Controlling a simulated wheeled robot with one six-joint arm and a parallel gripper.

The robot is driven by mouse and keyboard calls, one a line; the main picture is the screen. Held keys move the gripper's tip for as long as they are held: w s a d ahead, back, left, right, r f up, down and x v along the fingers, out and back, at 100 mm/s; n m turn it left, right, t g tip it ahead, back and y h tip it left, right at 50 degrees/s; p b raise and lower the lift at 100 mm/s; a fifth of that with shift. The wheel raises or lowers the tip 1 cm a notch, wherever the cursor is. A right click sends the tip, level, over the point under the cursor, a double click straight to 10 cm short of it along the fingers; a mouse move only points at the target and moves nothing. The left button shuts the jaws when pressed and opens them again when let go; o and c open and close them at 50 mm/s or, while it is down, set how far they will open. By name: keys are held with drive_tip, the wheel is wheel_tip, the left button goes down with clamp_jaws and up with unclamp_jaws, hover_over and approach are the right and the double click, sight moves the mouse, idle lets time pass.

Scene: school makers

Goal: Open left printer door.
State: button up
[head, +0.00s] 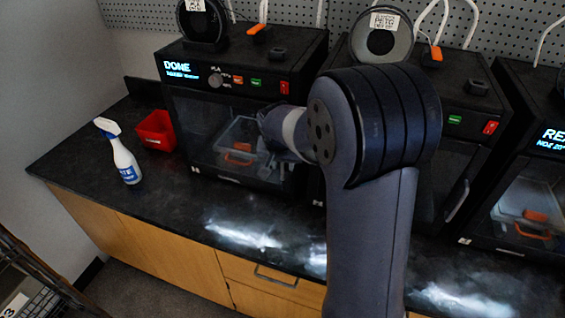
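The left printer (182,78) is a black box with a lit "DONE" panel at the back left of the counter. Its dark see-through door (190,125) looks closed, and a clear bin with orange parts shows inside. My arm crosses in front of the printer's right side. My gripper (270,140) is near the right part of the door, mostly hidden by my own wrist. I cannot see its fingertips clearly, nor whether it touches the door. The door's handle is not visible.
A white spray bottle (126,164) and a red bin (156,131) stand left of the printer. A middle printer (470,95) is partly behind my arm, and a right printer (530,190) stands beyond it. The counter (180,195) is clear in front of the left printer.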

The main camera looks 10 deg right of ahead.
drive_tip(key=shift+c, duration=0.2)
clamp_jaws()
idle(0.3)
